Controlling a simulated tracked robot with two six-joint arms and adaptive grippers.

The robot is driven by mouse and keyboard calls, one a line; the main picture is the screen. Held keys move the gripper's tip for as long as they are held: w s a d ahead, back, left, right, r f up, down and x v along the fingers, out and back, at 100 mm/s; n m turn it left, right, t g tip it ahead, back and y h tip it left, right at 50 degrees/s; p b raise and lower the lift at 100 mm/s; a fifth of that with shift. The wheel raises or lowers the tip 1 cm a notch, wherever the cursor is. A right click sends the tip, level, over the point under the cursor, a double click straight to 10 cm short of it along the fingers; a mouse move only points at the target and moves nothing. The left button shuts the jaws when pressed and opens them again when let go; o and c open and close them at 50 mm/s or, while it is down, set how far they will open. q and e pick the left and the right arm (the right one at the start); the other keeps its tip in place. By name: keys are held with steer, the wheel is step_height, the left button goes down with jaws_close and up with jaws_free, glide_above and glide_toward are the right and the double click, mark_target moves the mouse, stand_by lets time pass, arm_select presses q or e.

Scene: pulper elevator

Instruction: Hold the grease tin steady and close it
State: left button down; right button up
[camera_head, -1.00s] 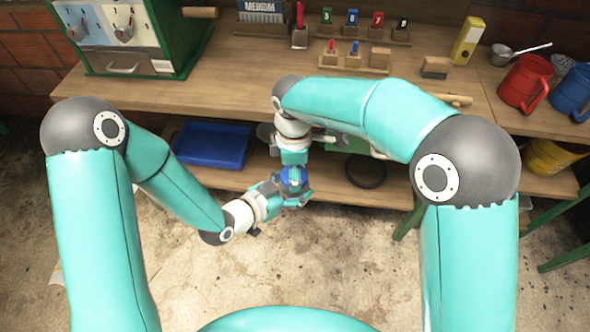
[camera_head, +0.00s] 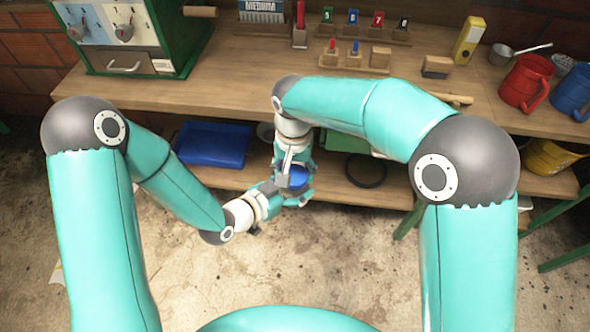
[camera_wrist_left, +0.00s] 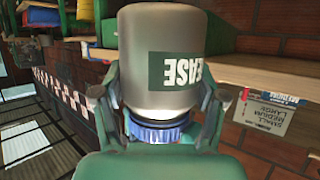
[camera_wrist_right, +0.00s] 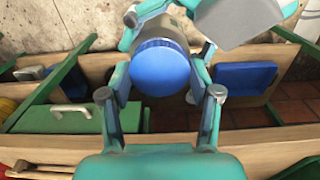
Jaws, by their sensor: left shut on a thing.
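My left gripper (camera_head: 298,196) is shut on the grey grease tin (camera_wrist_left: 170,60) with its dark green label, off the bench's front edge. In the left wrist view its fingers (camera_wrist_left: 158,105) lie on both sides of the tin. The blue ridged lid (camera_wrist_left: 158,132) is at the tin's end, with a pale band between lid and body; I cannot tell how tightly it sits. The lid (camera_wrist_right: 160,67) faces my right wrist camera. My right gripper (camera_wrist_right: 162,85) is open, its fingers on either side of the lid.
A wooden bench (camera_head: 230,75) runs behind the grippers. A blue tray (camera_head: 213,144) and a black ring (camera_head: 366,171) lie on the lower shelf. A red mug (camera_head: 524,82) and a yellow container (camera_head: 468,40) stand on top. The floor in front is clear.

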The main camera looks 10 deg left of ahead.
steer(key=o, duration=0.4)
steer(key=shift+r, duration=2.3)
steer(key=shift+c, duration=0.3)
